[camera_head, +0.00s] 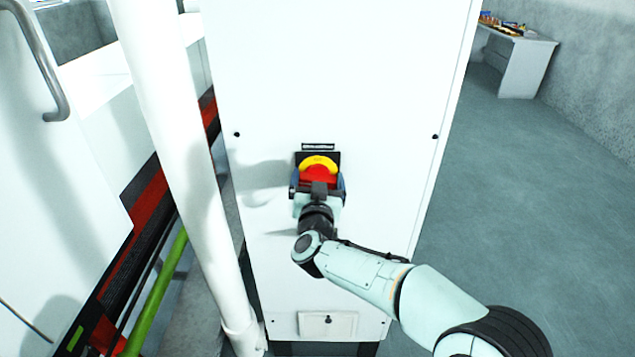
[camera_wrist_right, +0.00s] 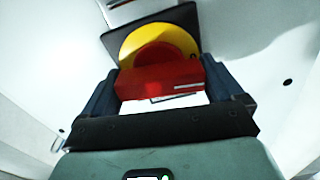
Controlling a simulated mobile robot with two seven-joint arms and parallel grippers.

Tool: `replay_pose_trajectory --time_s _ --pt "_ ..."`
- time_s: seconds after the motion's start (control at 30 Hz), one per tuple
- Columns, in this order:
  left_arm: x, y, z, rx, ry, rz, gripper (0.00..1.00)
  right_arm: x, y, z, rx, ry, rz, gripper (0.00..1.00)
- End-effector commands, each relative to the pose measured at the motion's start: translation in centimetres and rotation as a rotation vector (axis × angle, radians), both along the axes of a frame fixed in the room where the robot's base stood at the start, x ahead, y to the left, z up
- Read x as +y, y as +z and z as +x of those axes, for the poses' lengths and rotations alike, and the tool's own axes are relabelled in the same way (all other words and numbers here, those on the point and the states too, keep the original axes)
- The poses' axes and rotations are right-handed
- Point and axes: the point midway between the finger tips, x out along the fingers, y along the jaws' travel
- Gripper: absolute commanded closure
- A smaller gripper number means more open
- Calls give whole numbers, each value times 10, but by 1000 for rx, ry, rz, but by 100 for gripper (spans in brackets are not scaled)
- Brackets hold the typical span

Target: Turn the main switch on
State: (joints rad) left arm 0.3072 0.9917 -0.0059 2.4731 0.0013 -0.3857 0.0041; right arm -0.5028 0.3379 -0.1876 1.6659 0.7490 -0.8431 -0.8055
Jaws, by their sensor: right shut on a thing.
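The main switch (camera_head: 318,166) is a red rotary knob on a yellow disc with a dark square backing plate, on the front of a white cabinet. My right gripper (camera_head: 317,180) is at the switch, reaching up from below. In the right wrist view the red knob (camera_wrist_right: 162,76) sits between the two dark fingers of the right gripper (camera_wrist_right: 160,85), which is shut on it. The red bar of the knob lies crosswise from finger to finger, tilted slightly. The yellow disc shows behind it. My left gripper is not in view.
The white cabinet (camera_head: 330,75) fills the middle. A white vertical pipe (camera_head: 180,140) and a green rail (camera_head: 155,290) stand to its left. Open grey floor (camera_head: 520,200) lies to the right, with a table (camera_head: 525,65) at the back right.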

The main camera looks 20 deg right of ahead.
Motion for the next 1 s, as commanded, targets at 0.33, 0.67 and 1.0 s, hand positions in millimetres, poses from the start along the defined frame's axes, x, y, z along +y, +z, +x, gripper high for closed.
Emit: replay_pose_trajectory --time_s 0.33,0.67,1.0 --pt "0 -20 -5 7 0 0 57 -1 -3 0 -85 -1 295 36" --pt "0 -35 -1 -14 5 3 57 -2 -3 0 -171 -1 597 36" --pt "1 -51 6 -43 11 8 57 -2 -4 0 -260 -1 909 36"
